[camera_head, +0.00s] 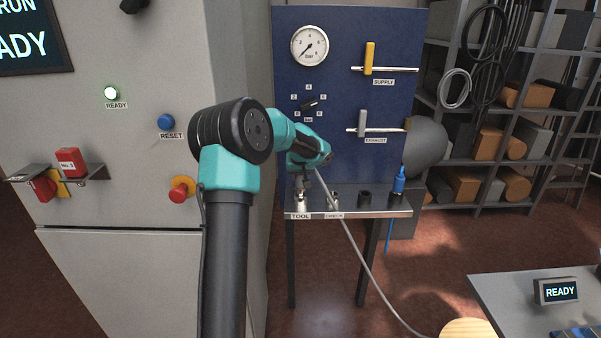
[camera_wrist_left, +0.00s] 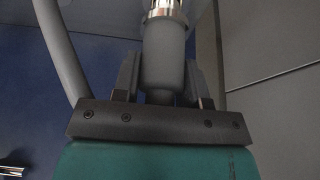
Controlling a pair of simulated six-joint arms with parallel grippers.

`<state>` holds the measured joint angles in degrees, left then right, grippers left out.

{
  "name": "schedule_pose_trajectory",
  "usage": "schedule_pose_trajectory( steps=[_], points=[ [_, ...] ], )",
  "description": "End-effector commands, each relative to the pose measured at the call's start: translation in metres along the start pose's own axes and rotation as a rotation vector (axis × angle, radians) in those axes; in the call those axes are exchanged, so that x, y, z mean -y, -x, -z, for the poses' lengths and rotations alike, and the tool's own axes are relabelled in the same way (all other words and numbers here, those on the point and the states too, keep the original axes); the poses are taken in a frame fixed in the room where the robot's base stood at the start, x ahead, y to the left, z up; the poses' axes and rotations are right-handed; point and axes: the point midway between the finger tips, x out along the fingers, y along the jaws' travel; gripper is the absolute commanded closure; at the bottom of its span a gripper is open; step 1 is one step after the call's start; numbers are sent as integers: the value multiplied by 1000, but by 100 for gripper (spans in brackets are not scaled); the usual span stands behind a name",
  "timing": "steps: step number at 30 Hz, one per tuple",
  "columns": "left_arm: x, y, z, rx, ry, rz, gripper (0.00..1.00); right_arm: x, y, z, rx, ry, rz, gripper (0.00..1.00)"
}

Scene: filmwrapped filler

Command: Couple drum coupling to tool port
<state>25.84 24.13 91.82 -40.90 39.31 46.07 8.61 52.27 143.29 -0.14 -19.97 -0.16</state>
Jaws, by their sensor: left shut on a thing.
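My left gripper (camera_head: 303,184) is at the left end of the metal shelf, directly above the TOOL label (camera_head: 300,216). In the left wrist view its jaws (camera_wrist_left: 160,85) are shut on the drum coupling (camera_wrist_left: 165,58), a grey cylinder. A shiny metal piece (camera_wrist_left: 165,8) shows at the coupling's far end. The silver tool port (camera_head: 300,201) stands under the gripper. The coupling is in line with it, but I cannot tell whether it is seated. A grey hose (camera_head: 352,245) runs from the gripper area down to the right. My right gripper is not in view.
The CHECK port (camera_head: 333,199) and a dark socket (camera_head: 364,199) stand to the right on the shelf (camera_head: 385,213). Beyond them is a blue coupling (camera_head: 399,182). The blue panel (camera_head: 345,100) rises behind. The grey cabinet (camera_head: 130,130) stands close on the left.

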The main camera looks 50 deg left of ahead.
Motion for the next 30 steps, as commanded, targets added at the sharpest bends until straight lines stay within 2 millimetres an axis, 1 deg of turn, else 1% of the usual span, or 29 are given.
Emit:
schedule_pose_trajectory(
  steps=[12,30],
  points=[
    [0,-14,-6,1,0,0,88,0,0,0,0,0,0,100],
    [0,-16,-7,0,0,0,88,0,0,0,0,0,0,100]
  ],
)
